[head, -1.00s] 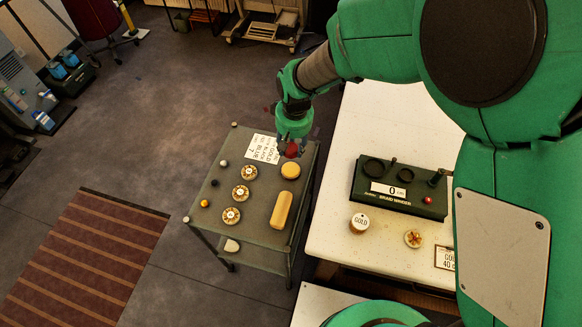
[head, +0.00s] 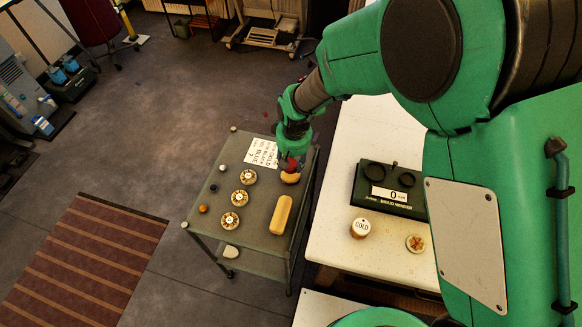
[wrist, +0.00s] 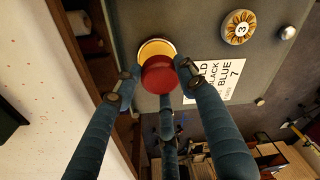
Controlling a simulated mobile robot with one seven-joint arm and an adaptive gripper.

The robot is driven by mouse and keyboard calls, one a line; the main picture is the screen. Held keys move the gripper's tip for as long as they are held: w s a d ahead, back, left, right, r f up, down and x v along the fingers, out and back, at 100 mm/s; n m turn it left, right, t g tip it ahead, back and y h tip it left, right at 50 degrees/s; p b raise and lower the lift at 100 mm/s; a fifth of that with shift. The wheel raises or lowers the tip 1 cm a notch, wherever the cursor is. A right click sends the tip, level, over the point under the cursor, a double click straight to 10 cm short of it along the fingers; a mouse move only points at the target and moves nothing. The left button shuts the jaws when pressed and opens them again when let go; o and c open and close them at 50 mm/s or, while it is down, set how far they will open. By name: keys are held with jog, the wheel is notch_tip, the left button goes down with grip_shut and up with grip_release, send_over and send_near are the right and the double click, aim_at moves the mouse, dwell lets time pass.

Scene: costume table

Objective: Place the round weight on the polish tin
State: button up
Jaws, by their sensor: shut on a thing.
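The round weight, a dark red round piece (wrist: 158,76), is held between my gripper's fingers (wrist: 166,82) in the wrist view. In the head view the red weight (head: 291,164) shows just under my gripper (head: 291,156). The polish tin, round with a yellow-orange top (head: 290,178), is on the grey cart top near its right edge. In the wrist view the weight covers much of the tin (wrist: 154,47). In the head view the weight overlaps the tin's far edge; I cannot tell whether they touch.
The cart top (head: 258,213) also carries a yellow bar (head: 281,215), a printed card (head: 261,153), several numbered discs (head: 240,198) and small balls (head: 203,208).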

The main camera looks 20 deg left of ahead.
aim_at(291, 165)
jog(key=shift+f+b, duration=0.3)
jog(key=shift+f, duration=1.25)
jog(key=o, duration=1.4)
jog(key=shift+f, duration=0.15)
jog(key=shift+o, duration=0.2)
jog(key=r, duration=0.4)
jog(key=r+p, duration=0.1)
jog(key=r, duration=0.3)
jog(key=s+d+r+p, duration=0.1)
jog(key=r, duration=0.3)
jog(key=shift+r, duration=0.1)
